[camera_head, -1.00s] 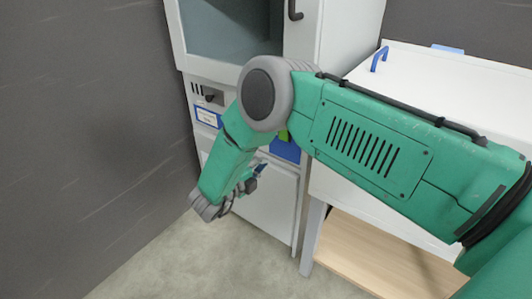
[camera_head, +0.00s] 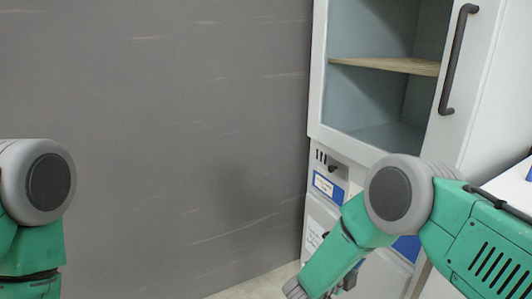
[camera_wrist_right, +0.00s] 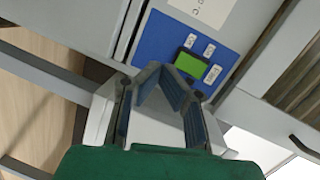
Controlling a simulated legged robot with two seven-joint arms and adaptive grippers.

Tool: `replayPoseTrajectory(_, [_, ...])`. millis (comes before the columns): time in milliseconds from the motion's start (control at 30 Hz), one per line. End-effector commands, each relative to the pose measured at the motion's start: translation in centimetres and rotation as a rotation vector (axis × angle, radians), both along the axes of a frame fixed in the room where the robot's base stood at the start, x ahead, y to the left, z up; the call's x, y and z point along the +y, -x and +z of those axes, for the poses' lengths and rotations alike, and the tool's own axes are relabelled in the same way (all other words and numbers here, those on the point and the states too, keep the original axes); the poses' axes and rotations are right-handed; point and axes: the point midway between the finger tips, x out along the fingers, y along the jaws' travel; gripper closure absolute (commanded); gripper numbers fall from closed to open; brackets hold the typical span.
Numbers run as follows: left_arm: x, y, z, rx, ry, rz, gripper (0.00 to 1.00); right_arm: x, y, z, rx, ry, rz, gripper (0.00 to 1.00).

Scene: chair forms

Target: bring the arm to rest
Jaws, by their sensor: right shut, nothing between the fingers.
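My right arm (camera_head: 380,215) is green with a grey round joint. It comes in from the right in the head view and bends down in front of the cabinet. The tip of that arm is at the bottom edge there, so little of the hand shows. In the right wrist view my right gripper (camera_wrist_right: 158,72) has its two dark fingers meeting at the tips, with nothing held. My left arm (camera_head: 36,200) shows at the left edge of the head view, bent downward. Its gripper is out of the frame.
A white cabinet (camera_head: 340,140) with an open-looking upper compartment, a wooden shelf (camera_head: 390,65) and a dark handle (camera_head: 456,60) stands behind my right arm. A dark grey wall (camera_head: 190,130) is at left.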

Motion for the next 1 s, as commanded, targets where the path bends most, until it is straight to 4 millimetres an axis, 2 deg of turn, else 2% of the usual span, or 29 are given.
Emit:
replayPoseTrajectory(67, [0.0,0.0,1.5,0.0,-0.001,0.001,0.6,-0.2,1.0,-0.9,0.21,0.063,0.195,1.0])
replayPoseTrajectory(167, [0.1,0.0,3.0,0.0,-0.001,0.002,0.6,0.1,4.1,-3.4,0.556,0.162,0.515,1.0])
replayPoseTrajectory(267, [0.0,0.0,4.4,0.0,-0.001,0.002,0.6,0.4,10.3,-5.8,0.916,0.262,0.857,1.0])
replayPoseTrajectory(300, [0.0,0.0,4.9,0.0,-0.001,0.001,0.6,0.5,13.4,-6.5,1.048,0.296,0.994,1.0])
replayPoseTrajectory(367, [0.0,0.0,5.5,0.0,-0.001,0.001,0.6,0.6,17.9,-7.1,1.214,0.333,1.178,1.0])
replayPoseTrajectory(400, [0.0,-0.1,5.8,0.0,-0.001,0.001,0.6,0.7,20.9,-7.1,1.307,0.353,1.292,1.0])
replayPoseTrajectory(500, [0.0,0.0,6.5,0.0,0.0,0.0,0.6,0.8,27.4,-6.4,1.485,0.384,1.537,1.0])
replayPoseTrajectory(600, [0.0,0.0,6.9,0.0,0.0,0.0,0.6,0.9,32.3,-5.3,1.597,0.399,1.724,1.0])
replayPoseTrajectory(700, [0.0,0.0,7.2,0.0,0.0,0.001,0.6,1.0,35.4,-4.3,1.657,0.405,1.842,1.0])
replayPoseTrajectory(800, [0.0,0.0,7.2,0.0,-0.001,0.001,0.6,1.0,36.8,-3.9,1.683,0.407,1.9,1.0])
replayPoseTrajectory(1000, [0.0,0.0,7.2,0.0,-0.001,0.001,0.6,0.8,37.1,-4.0,1.682,0.406,1.916,1.0])
